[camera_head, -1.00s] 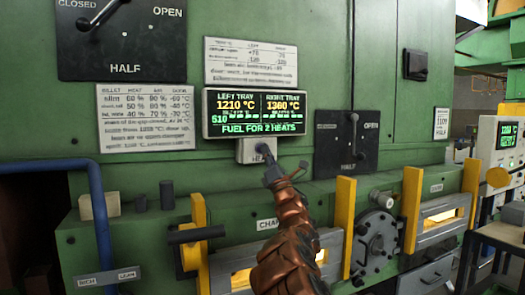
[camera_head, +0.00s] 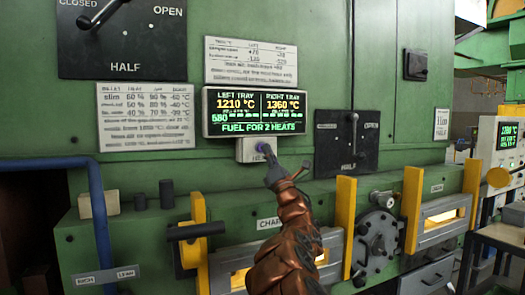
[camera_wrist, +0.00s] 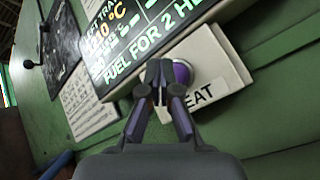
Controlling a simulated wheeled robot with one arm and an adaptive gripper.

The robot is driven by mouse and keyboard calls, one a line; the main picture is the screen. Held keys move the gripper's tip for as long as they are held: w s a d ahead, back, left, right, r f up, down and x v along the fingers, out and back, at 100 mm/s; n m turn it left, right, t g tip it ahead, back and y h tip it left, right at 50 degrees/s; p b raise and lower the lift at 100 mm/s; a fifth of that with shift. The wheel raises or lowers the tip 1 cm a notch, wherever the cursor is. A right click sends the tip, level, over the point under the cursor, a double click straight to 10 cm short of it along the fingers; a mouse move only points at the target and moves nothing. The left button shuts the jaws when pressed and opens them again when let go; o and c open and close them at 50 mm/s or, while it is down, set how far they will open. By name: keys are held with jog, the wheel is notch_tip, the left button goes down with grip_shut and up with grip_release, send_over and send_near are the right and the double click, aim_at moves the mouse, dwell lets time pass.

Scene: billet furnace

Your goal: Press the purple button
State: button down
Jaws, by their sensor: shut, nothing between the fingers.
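The purple button (camera_head: 262,148) sits on a small light box below the display in the head view. In the wrist view the purple button (camera_wrist: 181,73) shows just right of my fingertips, partly hidden by them. A label ending in "EAT" is beside it on the box. My gripper (camera_head: 272,168) is shut and empty, its tip at the lower right of the button. In the wrist view my gripper (camera_wrist: 158,75) overlaps the button's left edge; I cannot tell whether it touches.
The display (camera_head: 254,113) reads left tray 1210 °C, right tray 1360 °C, "FUEL FOR 2 HEATS". A black lever panel (camera_head: 332,150) is to the right. Yellow posts (camera_head: 345,215) and a black handle (camera_head: 196,232) stick out below.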

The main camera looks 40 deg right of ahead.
jog(key=shift+s, duration=0.1)
jog(key=shift+s+a+b, duration=0.3)
jog(key=shift+s+b, duration=0.1)
jog(key=shift+s, duration=0.35)
jog(key=shift+s+a+b, duration=0.25)
jog(key=shift+s+b, duration=0.2)
jog(key=shift+s, duration=0.35)
jog(key=shift+s+a+b, duration=0.3)
jog(key=shift+s+b, duration=0.1)
jog(key=shift+s, duration=0.35)
